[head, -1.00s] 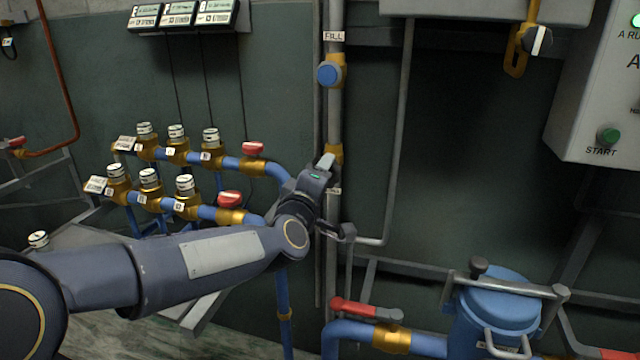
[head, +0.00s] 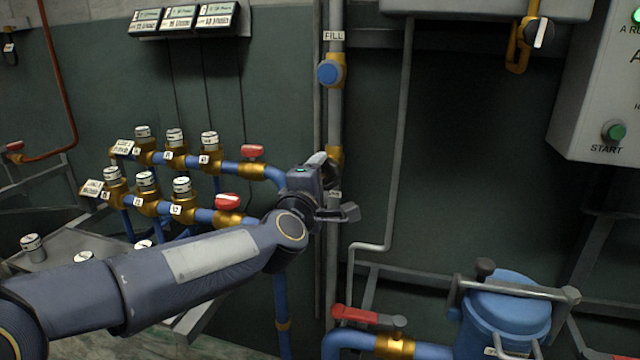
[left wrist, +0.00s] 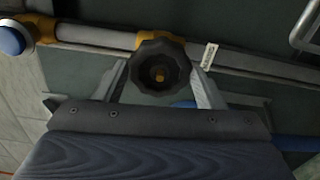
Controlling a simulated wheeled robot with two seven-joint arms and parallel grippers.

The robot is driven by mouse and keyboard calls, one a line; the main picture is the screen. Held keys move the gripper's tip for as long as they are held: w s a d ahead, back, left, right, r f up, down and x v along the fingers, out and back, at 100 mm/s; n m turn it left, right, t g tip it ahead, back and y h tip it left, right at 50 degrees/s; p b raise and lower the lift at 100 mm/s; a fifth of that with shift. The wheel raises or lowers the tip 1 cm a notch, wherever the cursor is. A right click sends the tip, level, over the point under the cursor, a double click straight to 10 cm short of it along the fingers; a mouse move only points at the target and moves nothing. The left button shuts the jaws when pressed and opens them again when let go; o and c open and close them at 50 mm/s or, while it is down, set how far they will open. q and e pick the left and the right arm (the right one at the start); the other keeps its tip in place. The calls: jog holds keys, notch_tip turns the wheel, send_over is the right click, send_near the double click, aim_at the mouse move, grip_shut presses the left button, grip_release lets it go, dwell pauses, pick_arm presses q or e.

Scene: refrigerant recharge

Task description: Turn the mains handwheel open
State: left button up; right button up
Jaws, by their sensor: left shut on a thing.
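The gripper is shut on the wheel. My right gripper is not in view.
A blue-capped FILL valve (head: 329,73) sits above on the same pipe. Blue manifold pipes with red handles (head: 228,201) lie left of the gripper. Below right are a red-handled valve (head: 354,315) and a blue canister (head: 507,310). The dark wall panel at right is clear.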

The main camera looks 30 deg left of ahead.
pick_arm(q)
jog(key=shift+f, duration=0.1)
jog(key=o, duration=1)
jog(key=shift+c, duration=0.2)
jog(key=v, duration=0.7)
jog(key=shift+p, duration=0.45)
